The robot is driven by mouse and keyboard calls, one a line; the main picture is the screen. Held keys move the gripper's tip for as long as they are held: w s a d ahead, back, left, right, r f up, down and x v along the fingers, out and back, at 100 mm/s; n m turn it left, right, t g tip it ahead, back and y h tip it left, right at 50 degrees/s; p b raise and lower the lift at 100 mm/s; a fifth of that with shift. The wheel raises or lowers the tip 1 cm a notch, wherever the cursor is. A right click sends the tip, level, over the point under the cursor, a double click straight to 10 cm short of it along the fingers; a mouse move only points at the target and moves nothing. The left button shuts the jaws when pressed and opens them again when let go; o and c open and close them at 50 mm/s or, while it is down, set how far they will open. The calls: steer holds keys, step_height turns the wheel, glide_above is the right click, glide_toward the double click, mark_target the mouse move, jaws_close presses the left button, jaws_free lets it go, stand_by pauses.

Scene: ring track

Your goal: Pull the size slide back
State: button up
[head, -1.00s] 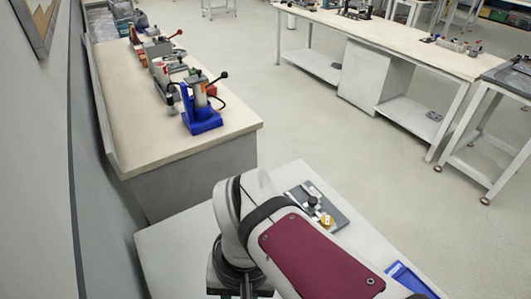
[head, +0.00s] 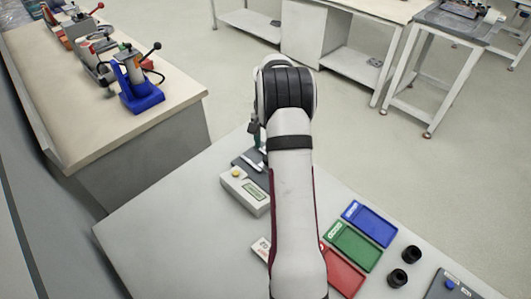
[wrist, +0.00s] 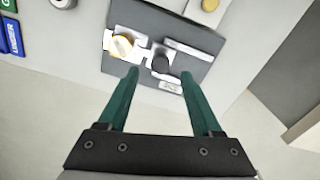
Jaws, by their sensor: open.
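In the wrist view a dark grey plate (wrist: 205,42) carries silver rails and a slide with a black knob (wrist: 161,64). A gold and white ring-like piece (wrist: 122,46) sits left of the knob. My gripper (wrist: 160,69) is open, its teal fingers on either side of the knob in the picture; I cannot tell their height over it or any contact. In the head view my arm hides most of the plate (head: 243,164), and a little of a teal finger (head: 258,148) shows.
A grey box with a yellow button (head: 236,173) stands beside the plate. Blue (head: 370,224), green (head: 352,246) and red (head: 343,275) trays lie right of my arm. Two black cylinders (head: 398,279) and a panel with a blue button (head: 450,284) are farther right.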

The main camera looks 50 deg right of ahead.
step_height(320, 180, down, 4)
steer(key=shift+f, duration=0.2)
steer(key=shift+c, duration=0.3)
jaws_close()
stand_by(1.1)
